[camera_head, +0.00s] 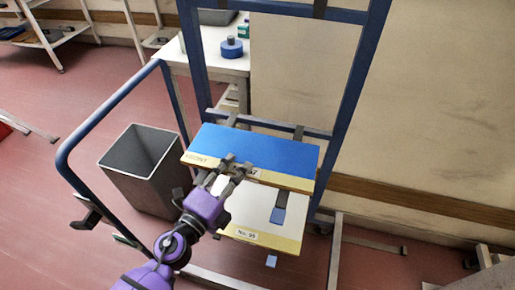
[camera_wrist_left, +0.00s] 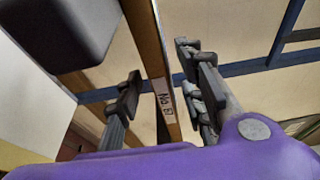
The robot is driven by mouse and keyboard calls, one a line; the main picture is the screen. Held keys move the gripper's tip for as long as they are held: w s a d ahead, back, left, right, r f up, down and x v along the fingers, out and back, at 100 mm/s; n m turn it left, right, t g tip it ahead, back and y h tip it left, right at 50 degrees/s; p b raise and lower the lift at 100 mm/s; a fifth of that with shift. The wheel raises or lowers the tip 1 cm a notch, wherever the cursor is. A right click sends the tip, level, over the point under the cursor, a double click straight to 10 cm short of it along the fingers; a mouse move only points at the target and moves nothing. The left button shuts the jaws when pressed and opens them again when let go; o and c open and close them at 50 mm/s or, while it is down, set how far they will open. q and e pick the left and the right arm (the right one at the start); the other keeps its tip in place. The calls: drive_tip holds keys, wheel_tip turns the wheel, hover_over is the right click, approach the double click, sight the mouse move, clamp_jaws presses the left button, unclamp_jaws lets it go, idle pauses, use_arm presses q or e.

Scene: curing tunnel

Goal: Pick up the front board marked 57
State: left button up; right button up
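The board marked 57 (camera_head: 262,148) has a blue top and a yellowish front edge. It lies flat on the upper level of a blue-framed rack in the head view. Its edge label (camera_wrist_left: 163,100) shows in the left wrist view. My left gripper (camera_head: 232,168) is at the board's front edge, beside the label and partly covering it. In the left wrist view the fingers (camera_wrist_left: 158,80) are spread on either side of the board's edge, with small gaps seeming to show. My right gripper is in neither view.
A second board (camera_head: 262,238) with a label lies below, in the same rack. A grey bin (camera_head: 125,185) stands left of the rack, behind a blue rail (camera_head: 105,115). A white table (camera_head: 215,62) with a blue roll (camera_head: 231,48) is behind.

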sight(252, 153)
use_arm(q)
drive_tip(key=x, duration=0.7)
drive_tip(key=shift+w+d+r+p, duration=0.1)
drive_tip(key=shift+d+r+p, duration=0.05)
drive_tip(key=shift+d+p, duration=0.2)
clamp_jaws()
